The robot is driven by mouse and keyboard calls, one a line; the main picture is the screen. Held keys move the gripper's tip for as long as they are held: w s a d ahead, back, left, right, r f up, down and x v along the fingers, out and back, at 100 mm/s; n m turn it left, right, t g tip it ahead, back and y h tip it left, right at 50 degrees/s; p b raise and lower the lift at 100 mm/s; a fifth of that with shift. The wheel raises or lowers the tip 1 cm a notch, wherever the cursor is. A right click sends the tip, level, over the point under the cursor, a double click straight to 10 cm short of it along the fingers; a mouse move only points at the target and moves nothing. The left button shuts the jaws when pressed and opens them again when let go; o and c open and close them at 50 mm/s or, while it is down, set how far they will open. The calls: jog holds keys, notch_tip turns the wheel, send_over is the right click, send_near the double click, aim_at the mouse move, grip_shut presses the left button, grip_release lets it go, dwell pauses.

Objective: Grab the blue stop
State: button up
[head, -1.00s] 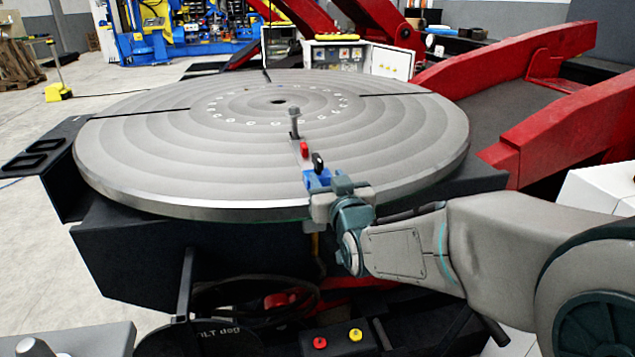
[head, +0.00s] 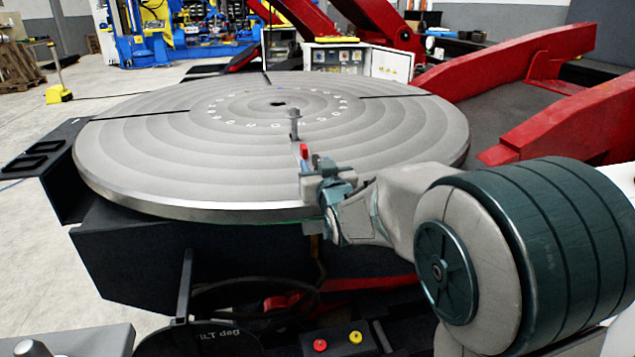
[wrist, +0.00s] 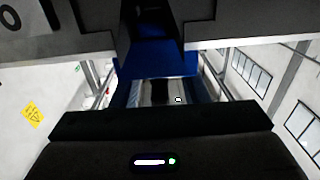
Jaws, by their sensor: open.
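The blue stop (wrist: 187,30) shows in the wrist view as a blue block at the upper middle, with a dark recess in its centre. It is close in front of my gripper. My gripper is open. Whether its fingers straddle the stop or touch it, I cannot tell.
A red piece (head: 304,151) and an upright grey bolt (head: 294,122) stand on the table just beyond my gripper. Red beams (head: 570,115) rise at the right. Red and yellow buttons (head: 338,341) are below the front edge.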

grip_shut()
jog(key=shift+r, duration=0.1)
